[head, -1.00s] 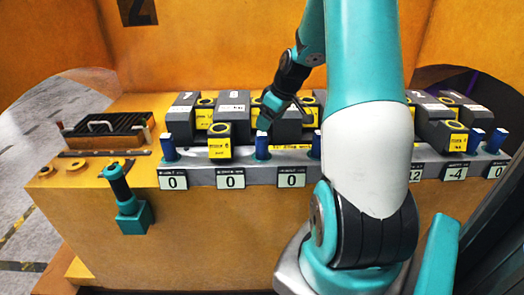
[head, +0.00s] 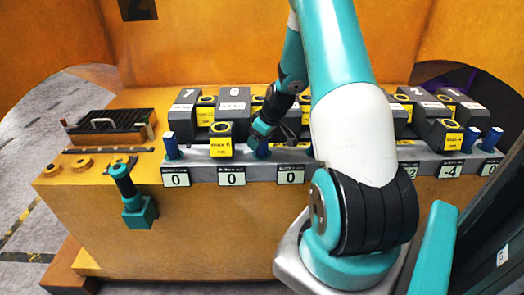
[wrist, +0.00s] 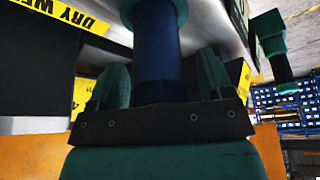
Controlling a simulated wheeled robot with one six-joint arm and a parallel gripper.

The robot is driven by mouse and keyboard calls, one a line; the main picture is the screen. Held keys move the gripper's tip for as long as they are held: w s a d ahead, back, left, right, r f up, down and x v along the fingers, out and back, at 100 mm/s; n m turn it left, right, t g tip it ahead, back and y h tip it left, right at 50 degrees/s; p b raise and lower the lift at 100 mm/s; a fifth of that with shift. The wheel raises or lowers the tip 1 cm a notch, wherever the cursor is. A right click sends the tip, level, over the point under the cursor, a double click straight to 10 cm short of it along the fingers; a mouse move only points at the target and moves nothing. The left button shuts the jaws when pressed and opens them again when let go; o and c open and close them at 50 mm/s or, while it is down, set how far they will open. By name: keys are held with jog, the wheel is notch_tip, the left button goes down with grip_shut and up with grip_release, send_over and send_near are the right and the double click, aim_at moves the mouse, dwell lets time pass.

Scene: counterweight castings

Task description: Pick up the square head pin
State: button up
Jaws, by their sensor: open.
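A blue pin with a teal collar, which I take to be the square head pin (head: 262,153), stands in the grey ledge at the front of the machine. My gripper (head: 260,138) is right at it and covers its upper part in the head view. In the wrist view the pin's round blue shaft (wrist: 158,55) runs between the two teal fingers of my gripper (wrist: 160,82), with the teal collar at the top. The fingers are open around the shaft. The head of the pin is hidden, and I cannot tell whether either finger touches it.
Another blue pin (head: 171,146) stands to the left, and more stand at the right end (head: 492,139). Grey and yellow weight blocks (head: 221,139) flank my gripper closely. A teal-and-black handle (head: 127,190) hangs at the front left. Number plates (head: 232,177) line the ledge.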

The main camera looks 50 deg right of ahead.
grip_shut()
jog(key=shift+r, duration=0.15)
notch_tip(320, 180, up, 30)
jog(key=p, duration=0.3)
jog(key=shift+p, duration=0.3)
dwell(0.4)
